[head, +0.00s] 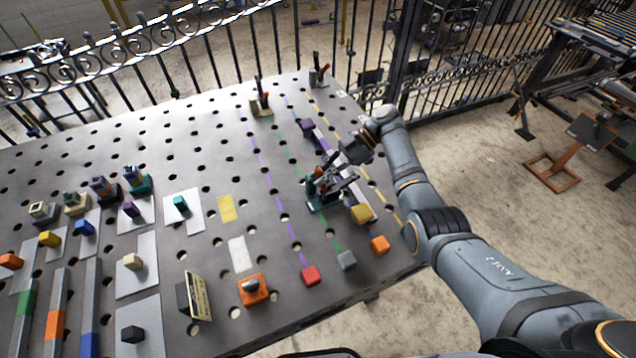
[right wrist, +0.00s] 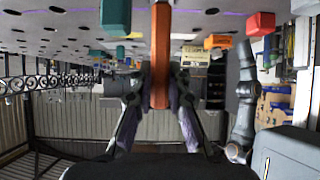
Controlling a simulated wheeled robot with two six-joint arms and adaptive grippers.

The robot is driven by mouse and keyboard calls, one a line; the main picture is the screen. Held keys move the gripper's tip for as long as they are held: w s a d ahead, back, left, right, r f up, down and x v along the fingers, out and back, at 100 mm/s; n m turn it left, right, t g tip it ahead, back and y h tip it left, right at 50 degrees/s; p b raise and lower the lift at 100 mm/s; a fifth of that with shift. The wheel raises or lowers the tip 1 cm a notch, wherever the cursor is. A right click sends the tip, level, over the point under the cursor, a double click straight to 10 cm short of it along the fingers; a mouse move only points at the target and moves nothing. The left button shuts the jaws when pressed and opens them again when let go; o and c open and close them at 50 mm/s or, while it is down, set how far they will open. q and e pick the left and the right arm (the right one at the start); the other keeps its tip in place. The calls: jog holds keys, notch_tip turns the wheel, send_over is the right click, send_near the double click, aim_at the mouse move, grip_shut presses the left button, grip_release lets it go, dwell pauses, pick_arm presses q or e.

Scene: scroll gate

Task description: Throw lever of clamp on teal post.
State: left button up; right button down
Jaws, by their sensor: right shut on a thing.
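A clamp with a teal post (head: 316,203) stands on the perforated table at the right in the head view, with a red part on top. My right gripper (head: 338,181) is at this clamp, covering part of it. In the right wrist view the fingers (right wrist: 160,100) are shut on an orange-brown lever (right wrist: 160,45), which runs upright between them. The lever's joint with the clamp is hidden.
A yellow block (head: 361,214) sits close beside the clamp, and an orange block (head: 380,244) is nearer the edge. Two clamps stand at the far edge, one beige-based (head: 261,106). An iron fence (head: 225,60) runs behind the table.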

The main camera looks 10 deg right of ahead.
jog(key=shift+d, duration=0.15)
dwell(0.3)
jog(key=c, duration=1.3)
grip_release()
jog(key=shift+w, duration=0.1)
jog(key=v, duration=1.2)
jog(key=shift+w+d+f, duration=0.1)
jog(key=shift+d+f, duration=0.05)
jog(key=shift+f, duration=0.1)
